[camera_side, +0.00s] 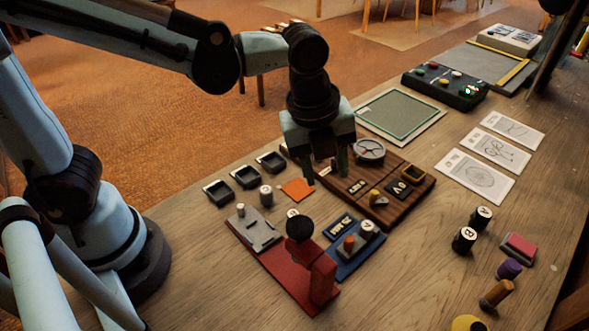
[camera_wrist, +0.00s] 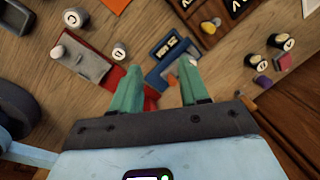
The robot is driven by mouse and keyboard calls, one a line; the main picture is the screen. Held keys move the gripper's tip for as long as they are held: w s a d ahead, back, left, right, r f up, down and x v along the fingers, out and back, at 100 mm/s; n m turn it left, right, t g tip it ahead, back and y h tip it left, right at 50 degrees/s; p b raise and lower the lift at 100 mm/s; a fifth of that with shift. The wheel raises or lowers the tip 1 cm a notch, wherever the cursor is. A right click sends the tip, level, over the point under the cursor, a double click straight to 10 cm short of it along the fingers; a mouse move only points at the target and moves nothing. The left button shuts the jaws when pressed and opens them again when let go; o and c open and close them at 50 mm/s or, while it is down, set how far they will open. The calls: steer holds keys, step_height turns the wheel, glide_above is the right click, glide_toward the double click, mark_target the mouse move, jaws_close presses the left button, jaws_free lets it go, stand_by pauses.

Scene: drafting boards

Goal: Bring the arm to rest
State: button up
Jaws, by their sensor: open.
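My gripper (camera_side: 325,168) hangs from my arm over the left part of the dark wooden board (camera_side: 410,208) in the side view. Its two green fingers point down, apart, with nothing between them. In the wrist view the fingers of my gripper (camera_wrist: 160,85) are also spread and empty. They appear above the area of the red stand (camera_wrist: 135,77) and the blue board (camera_wrist: 165,57). The side view shows the red stand (camera_side: 268,265) with its black knob and the blue board (camera_side: 350,262) in front of my gripper. Whether the fingertips touch the wooden board cannot be told.
Small black trays (camera_side: 246,177) and an orange square (camera_side: 297,189) lie left of the wooden board. A dial (camera_side: 369,150) stands close behind my gripper. Lettered cylinders (camera_side: 465,239) and white cards (camera_side: 475,175) lie to the right. Bare table (camera_side: 420,290) shows at the front.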

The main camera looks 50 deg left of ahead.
steer(key=s+a+r+n+t, duration=0.1)
steer(key=a+n+t, duration=0.1)
steer(key=a+n, duration=0.5)
steer(key=s+a+r+n+t+y, duration=0.1)
steer(key=a+n, duration=0.7)
steer(key=n, duration=0.9)
steer(key=shift+s+a+n+t, duration=0.25)
steer(key=shift+s+t, duration=0.2)
steer(key=shift+t, duration=0.65)
